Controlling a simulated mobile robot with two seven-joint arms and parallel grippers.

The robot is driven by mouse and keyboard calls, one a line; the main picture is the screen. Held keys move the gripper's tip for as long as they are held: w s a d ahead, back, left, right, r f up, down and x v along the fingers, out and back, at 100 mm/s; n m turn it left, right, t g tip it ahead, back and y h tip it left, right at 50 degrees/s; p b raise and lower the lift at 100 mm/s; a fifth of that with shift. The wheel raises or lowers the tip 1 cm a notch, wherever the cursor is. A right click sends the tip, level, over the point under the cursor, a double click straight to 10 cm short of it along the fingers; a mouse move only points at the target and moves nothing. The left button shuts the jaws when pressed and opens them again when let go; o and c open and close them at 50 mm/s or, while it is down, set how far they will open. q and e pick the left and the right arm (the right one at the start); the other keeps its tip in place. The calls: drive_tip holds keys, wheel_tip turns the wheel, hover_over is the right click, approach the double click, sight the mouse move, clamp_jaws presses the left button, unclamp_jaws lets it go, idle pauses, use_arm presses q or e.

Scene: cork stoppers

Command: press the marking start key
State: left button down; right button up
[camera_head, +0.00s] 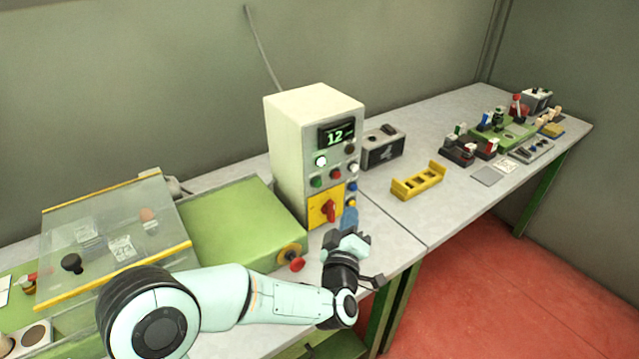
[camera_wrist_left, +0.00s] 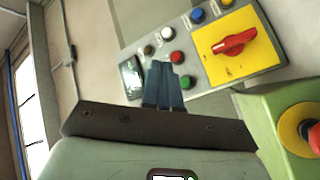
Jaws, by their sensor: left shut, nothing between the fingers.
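The marking start key is not labelled legibly, so I cannot tell which button it is. The cream control box (camera_head: 290,150) has a display (camera_head: 336,134) reading 12. Its front carries a lit whitish button (camera_head: 320,161), a green button (camera_head: 316,182), a red button (camera_head: 336,173) and a white button (camera_head: 351,167). My left gripper (camera_head: 349,217) is shut and empty, in front of the box's lower right. In the left wrist view its fingers (camera_wrist_left: 162,75) point at the panel beside the green button (camera_wrist_left: 187,82) and red button (camera_wrist_left: 177,57), and seem to hide the lit one.
A yellow plate with a red rotary switch (camera_head: 329,210) sits low on the box. A red mushroom button (camera_head: 296,264) projects from the green housing (camera_head: 235,220). A clear cover (camera_head: 110,240) lies left. A yellow rack (camera_head: 418,181) and a grey box (camera_head: 383,149) stand to the right.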

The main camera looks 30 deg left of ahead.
sight(318, 184)
use_arm(q)
drive_tip(key=w+a+p, duration=0.1)
drive_tip(key=w+a, duration=0.2)
drive_tip(key=a, duration=0.5)
drive_tip(key=shift+w, duration=0.25)
drive_tip(key=shift+a, duration=0.1)
idle(1.8)
drive_tip(key=shift+w+a, duration=0.15)
drive_tip(key=shift+a, duration=0.25)
